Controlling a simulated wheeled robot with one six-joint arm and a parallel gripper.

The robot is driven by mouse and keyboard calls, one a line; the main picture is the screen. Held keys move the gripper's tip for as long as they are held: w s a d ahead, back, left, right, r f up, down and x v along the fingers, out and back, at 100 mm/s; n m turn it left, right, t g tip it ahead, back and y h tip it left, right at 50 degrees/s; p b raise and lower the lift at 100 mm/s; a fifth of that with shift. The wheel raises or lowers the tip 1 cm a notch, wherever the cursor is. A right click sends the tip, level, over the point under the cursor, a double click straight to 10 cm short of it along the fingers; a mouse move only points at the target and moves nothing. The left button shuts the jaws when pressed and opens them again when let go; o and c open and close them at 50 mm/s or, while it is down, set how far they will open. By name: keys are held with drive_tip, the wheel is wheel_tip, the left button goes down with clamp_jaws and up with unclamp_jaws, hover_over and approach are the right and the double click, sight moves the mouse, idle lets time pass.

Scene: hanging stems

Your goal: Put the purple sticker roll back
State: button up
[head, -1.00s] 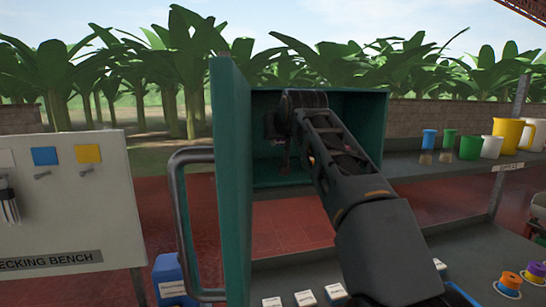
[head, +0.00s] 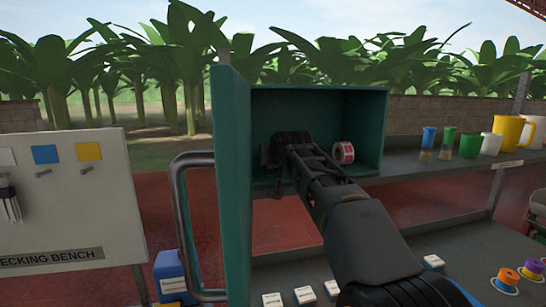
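The open teal cabinet (head: 262,105) stands in the middle of the head view, its door (head: 232,190) swung out on the left. A small roll with a pinkish-red and white side (head: 343,152) sits inside, towards the right. I cannot tell whether it is the purple sticker roll. My gripper (head: 277,182) is inside the cabinet, left of this roll and apart from it in the picture. My wrist hides most of the fingers, so their opening and any held thing cannot be made out. A purple-topped piece with an orange base (head: 531,271) stands on the lower counter at far right.
An orange-topped piece with a blue base (head: 507,279) stands beside the purple-topped one. White labelled boxes (head: 305,295) line the counter front. Cups and a yellow jug (head: 508,132) stand on the right shelf. The door's metal handle (head: 180,220) sticks out left.

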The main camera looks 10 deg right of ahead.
idle(0.3)
drive_tip(key=shift+f, duration=0.15)
drive_tip(key=o, duration=1)
drive_tip(key=b+v, duration=0.4)
drive_tip(key=v, duration=1)
drive_tip(key=shift+f, duration=0.15)
drive_tip(key=s+f+g, duration=0.3)
drive_tip(key=s+f, duration=0.3)
drive_tip(key=f, duration=0.6)
drive_tip(key=s+f+g, duration=0.3)
drive_tip(key=s+f, duration=0.3)
drive_tip(key=f, duration=0.6)
drive_tip(key=s+f+g, duration=0.3)
drive_tip(key=s+f, duration=0.4)
drive_tip(key=f, duration=0.6)
